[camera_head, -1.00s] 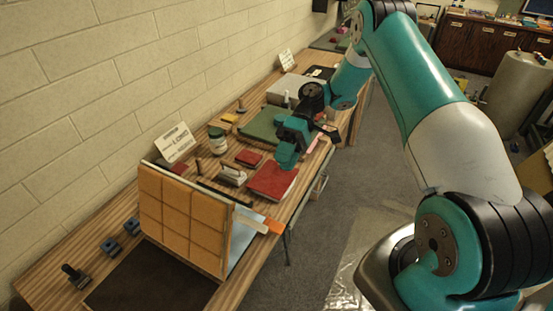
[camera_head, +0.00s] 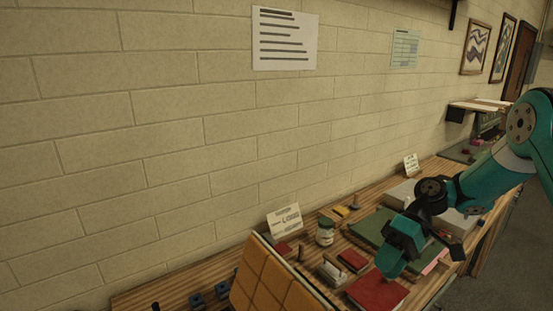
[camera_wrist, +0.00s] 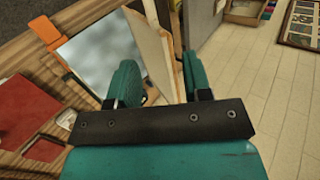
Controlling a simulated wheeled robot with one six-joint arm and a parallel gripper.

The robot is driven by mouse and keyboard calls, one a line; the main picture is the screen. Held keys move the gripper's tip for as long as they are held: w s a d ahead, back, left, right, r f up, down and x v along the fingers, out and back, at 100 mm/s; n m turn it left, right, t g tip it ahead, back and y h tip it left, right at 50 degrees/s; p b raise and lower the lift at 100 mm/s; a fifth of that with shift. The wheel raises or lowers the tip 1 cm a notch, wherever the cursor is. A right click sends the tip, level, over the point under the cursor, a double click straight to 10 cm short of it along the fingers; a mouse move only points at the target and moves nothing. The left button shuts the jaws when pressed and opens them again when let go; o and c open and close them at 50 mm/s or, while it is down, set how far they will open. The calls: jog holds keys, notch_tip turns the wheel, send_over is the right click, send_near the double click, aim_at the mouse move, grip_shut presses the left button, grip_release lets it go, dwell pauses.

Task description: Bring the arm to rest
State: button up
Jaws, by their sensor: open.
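My gripper (camera_wrist: 160,85) shows in the wrist view with its two fingers apart and nothing between them. In the head view my teal gripper end (camera_head: 398,248) hangs above the workbench, beside a red book-like slab (camera_head: 378,293) and in front of a green board (camera_head: 377,228). The fingertips cannot be made out there. My arm reaches in from the right edge of the head view, bent at the elbow.
An orange tiled panel (camera_head: 272,278) stands upright on the bench. A jar (camera_head: 325,232), a white sign (camera_head: 285,221) and small blocks stand along the wall.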

jog(key=s+a+r+t+h+b, duration=0.3)
jog(key=s+a+b, duration=0.4)
jog(key=s+a, duration=0.2)
jog(key=s+f+t+b, duration=0.1)
jog(key=s+b, duration=0.1)
jog(key=s, duration=0.4)
jog(key=s+f+t+h+b, duration=0.1)
jog(key=s+b, duration=0.2)
jog(key=s, duration=0.3)
jog(key=shift+s+a+f+t+b, duration=0.35)
jog(key=shift+a+f+t, duration=0.05)
